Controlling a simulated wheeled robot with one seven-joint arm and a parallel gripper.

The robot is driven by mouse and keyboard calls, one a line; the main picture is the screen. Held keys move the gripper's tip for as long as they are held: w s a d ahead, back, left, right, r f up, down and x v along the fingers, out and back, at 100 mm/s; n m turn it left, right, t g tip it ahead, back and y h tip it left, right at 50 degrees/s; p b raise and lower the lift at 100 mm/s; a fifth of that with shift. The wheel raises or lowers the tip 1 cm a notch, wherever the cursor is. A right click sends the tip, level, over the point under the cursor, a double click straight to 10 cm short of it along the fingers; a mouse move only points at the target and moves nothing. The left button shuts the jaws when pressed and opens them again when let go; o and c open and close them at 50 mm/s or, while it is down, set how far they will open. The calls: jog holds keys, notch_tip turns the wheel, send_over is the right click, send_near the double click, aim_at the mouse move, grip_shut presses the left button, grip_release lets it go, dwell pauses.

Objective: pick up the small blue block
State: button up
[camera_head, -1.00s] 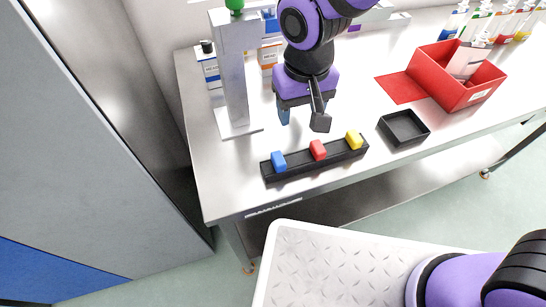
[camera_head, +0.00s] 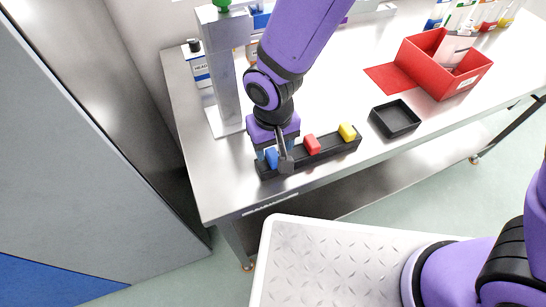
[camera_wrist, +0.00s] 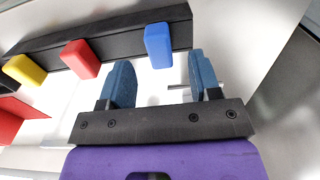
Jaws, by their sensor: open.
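The small blue block (camera_head: 272,158) sits at the left end of a black rack (camera_head: 328,153) on the steel table. In the wrist view the blue block (camera_wrist: 158,45) stands upright in the rack, ahead of the fingertips and between their lines. My gripper (camera_head: 272,160) is at the left end of the rack, close to the block, and partly covers it in the head view. In the wrist view my gripper (camera_wrist: 158,75) is open, with nothing between its two blue-padded fingers.
A red block (camera_head: 312,145) and a yellow block (camera_head: 347,132) share the rack. A black tray (camera_head: 395,118) and a red box (camera_head: 443,65) are to the right. A metal post (camera_head: 224,75) stands behind my gripper on the left.

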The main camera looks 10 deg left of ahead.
jog(key=shift+f, duration=1.4)
jog(key=c, duration=1)
jog(key=shift+r, duration=0.1)
